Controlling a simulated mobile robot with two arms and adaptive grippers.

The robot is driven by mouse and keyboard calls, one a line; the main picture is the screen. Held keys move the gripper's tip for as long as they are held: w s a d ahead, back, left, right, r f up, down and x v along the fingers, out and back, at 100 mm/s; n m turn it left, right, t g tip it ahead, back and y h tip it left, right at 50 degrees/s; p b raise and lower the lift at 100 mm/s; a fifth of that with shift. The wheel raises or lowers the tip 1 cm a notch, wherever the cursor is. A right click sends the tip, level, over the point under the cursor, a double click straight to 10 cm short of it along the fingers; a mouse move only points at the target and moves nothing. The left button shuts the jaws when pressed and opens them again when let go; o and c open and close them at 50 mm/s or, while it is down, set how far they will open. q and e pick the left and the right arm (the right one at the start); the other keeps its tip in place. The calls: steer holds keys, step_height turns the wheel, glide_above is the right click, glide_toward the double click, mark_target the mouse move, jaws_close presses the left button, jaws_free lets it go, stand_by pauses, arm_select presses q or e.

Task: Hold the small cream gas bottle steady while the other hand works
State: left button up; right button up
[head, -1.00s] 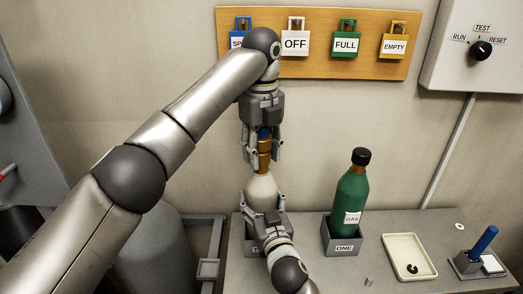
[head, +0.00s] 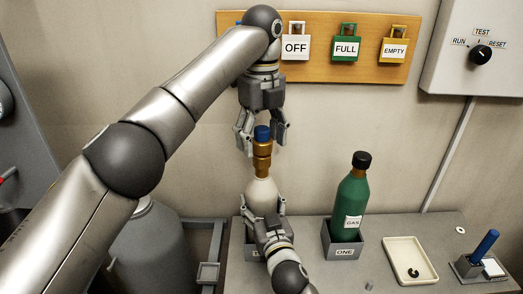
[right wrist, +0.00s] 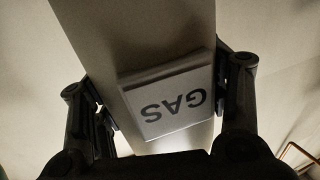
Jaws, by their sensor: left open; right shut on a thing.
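The small cream gas bottle (head: 261,194) stands upright in a grey holder (head: 250,244) on the bench. A brass fitting (head: 262,158) with a blue top (head: 262,133) sits on its neck. My right gripper (head: 264,212) is shut on the bottle's body from the front. In the right wrist view the bottle (right wrist: 135,40) passes between the two fingers, with its GAS label (right wrist: 170,100) upside down. My left gripper (head: 262,138) is open, pointing down just above the fitting, its fingers either side of the blue top.
A green gas bottle (head: 351,197) with a black cap stands in a holder (head: 342,240) marked ONE, to the right. A cream tray (head: 411,262) holds a small black ring. A blue-handled item (head: 485,243) stands at far right. Padlock tags hang on a wooden board (head: 375,68).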

mark_target(262, 128)
arm_select(q)
steer(key=shift+r, duration=1.6)
arm_select(e)
steer(key=o, duration=2.1)
steer(key=shift+c, duration=0.2)
steer(key=shift+s+d, duration=0.1)
steer(key=shift+s, duration=0.2)
steer(key=v, duration=1.1)
steer(key=shift+s, duration=0.2)
arm_select(q)
steer(key=shift+f, duration=0.1)
arm_select(e)
steer(key=shift+d, duration=0.1)
